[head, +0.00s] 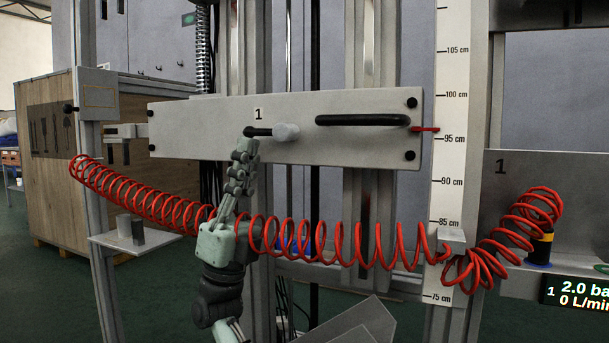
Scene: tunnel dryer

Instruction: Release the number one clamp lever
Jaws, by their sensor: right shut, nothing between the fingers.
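The number one clamp lever (285,131) is on a grey metal plate (200,127), under a printed "1". It lies about level, with a black left part and a pale grey rounded knob at its right end. My right gripper (247,149) points up from below, its fingers closed together and empty. Its tips are just under the black left end of the lever; I cannot tell whether they touch it. My left gripper is not in view.
A red coiled hose (340,243) stretches across, close around my right gripper's body. A black bar handle (362,120) is on the plate's right. A vertical centimetre scale (449,120) stands further right, with a red pointer (425,129) near 96. A small shelf (160,238) juts out at left.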

